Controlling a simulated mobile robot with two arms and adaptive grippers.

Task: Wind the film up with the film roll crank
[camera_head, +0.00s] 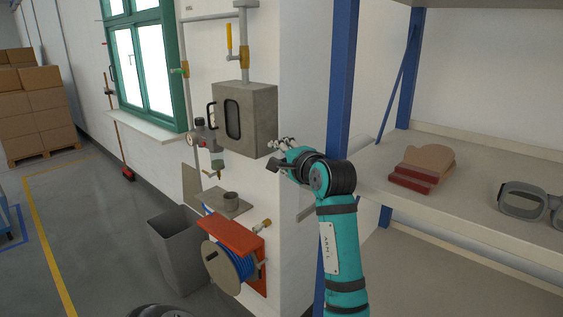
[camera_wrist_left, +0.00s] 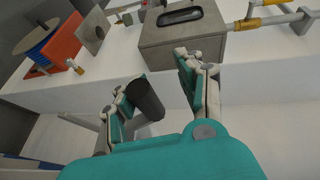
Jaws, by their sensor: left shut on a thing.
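My left gripper (camera_head: 284,152) is at the end of the teal arm, in front of the wall corner and left of the blue shelf post. In the left wrist view, a dark cylindrical grip, seemingly the film roll crank's handle (camera_wrist_left: 146,98), lies between the fingers of the gripper (camera_wrist_left: 155,88). The gripper is shut on it. In the head view the dark handle (camera_head: 275,165) sticks out to the left of the gripper. My right gripper is out of view.
A grey metal box (camera_head: 258,112) hangs on the wall just left of the gripper. Below are an orange bracket with a blue hose reel (camera_head: 240,262) and a grey bin (camera_head: 180,262). A shelf at right holds a mitt (camera_head: 430,160) and goggles (camera_head: 525,203).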

